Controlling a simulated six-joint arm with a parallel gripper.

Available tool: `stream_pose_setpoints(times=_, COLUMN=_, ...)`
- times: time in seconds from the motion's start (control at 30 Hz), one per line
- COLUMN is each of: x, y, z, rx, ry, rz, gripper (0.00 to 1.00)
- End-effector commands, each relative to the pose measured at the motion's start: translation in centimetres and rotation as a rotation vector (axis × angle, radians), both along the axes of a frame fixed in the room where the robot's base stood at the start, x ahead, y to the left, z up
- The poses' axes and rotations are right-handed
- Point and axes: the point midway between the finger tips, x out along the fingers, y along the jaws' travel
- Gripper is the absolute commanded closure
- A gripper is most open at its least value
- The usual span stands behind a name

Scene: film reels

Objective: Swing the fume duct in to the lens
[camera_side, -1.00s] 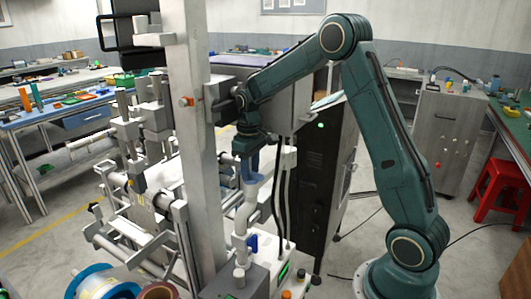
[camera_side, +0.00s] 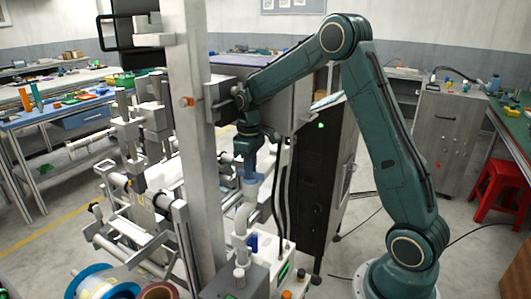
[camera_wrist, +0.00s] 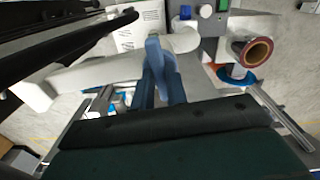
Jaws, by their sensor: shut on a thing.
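The fume duct (camera_side: 242,219) is a pale grey jointed pipe standing just right of the tall grey column in the side view. My gripper (camera_side: 250,178) points down at its upper end. In the wrist view, my gripper (camera_wrist: 160,88) has its dark blue fingers shut on a lighter blue part at the duct's end, and the pale duct (camera_wrist: 95,72) runs off to the left. I cannot make out the lens in either view; the column hides part of the machine.
The tall column (camera_side: 192,140) stands close left of my gripper. Black cables (camera_side: 281,195) hang just to its right, before a dark cabinet (camera_side: 325,165). Film reels (camera_side: 100,284) lie at the lower left. A red stool (camera_side: 497,190) stands far right.

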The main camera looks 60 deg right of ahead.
Motion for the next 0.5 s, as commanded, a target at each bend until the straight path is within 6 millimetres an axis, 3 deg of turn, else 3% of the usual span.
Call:
stream_pose_setpoints(times=0.07, x=0.01, y=0.00, z=0.06, rx=0.000, ry=-0.001, rz=0.000, gripper=1.00)
stream_pose_setpoints(times=0.1, x=0.01, y=0.00, z=0.06, rx=0.000, ry=-0.001, rz=-0.001, gripper=0.78)
stream_pose_setpoints(times=0.2, x=0.01, y=0.00, z=0.06, rx=0.000, ry=-0.001, rz=-0.001, gripper=0.64)
stream_pose_setpoints(times=0.5, x=0.01, y=0.00, z=0.11, rx=0.000, ry=-0.001, rz=-0.001, gripper=0.64)
